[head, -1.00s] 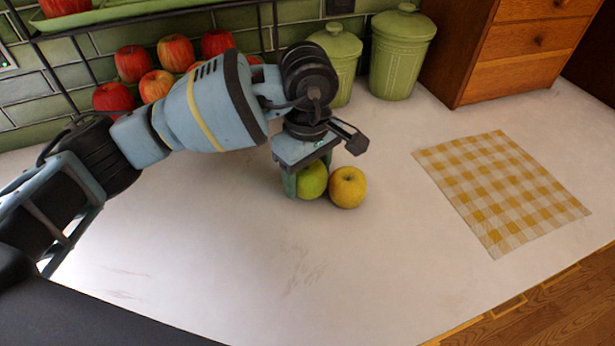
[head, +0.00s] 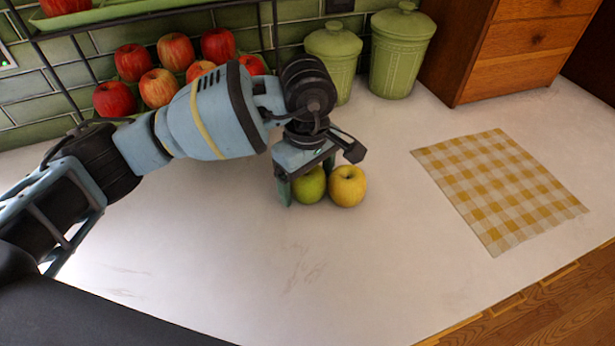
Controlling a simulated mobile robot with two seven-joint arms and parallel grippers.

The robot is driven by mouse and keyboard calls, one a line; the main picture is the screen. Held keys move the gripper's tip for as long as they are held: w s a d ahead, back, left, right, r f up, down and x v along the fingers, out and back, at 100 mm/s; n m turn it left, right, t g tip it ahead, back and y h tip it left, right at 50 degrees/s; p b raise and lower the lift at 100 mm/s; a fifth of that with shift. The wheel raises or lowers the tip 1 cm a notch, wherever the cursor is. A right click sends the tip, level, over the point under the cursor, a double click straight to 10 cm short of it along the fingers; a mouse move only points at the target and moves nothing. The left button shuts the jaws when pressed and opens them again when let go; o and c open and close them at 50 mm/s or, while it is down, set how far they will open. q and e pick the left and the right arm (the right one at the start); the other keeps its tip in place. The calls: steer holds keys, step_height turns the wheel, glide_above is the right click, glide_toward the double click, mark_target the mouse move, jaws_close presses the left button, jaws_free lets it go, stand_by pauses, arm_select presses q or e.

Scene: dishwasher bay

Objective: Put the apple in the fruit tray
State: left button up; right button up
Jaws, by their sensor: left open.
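A green apple (head: 309,184) and a yellow apple (head: 348,186) stand side by side on the white counter, very close together. My left gripper (head: 306,181) is over the green apple and open. One finger is down on its left side; the other is mostly hidden behind the apples. I cannot tell whether the fingers touch the fruit. A light green tray (head: 118,10) sits on a wire rack at the top left with a red fruit (head: 66,5) on it, cut off by the frame. My right gripper is not in view.
Several red apples (head: 168,60) sit at the back left below the rack (head: 30,38), behind my left arm. Two green lidded canisters (head: 399,55) and a wooden drawer unit (head: 535,50) stand at the back. A yellow checked cloth (head: 500,190) lies right. The front counter is clear.

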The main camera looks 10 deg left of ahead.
arm_select(q)
step_height(320, 180, up, 12)
steer(key=shift+r, duration=0.15)
stand_by(0.4)
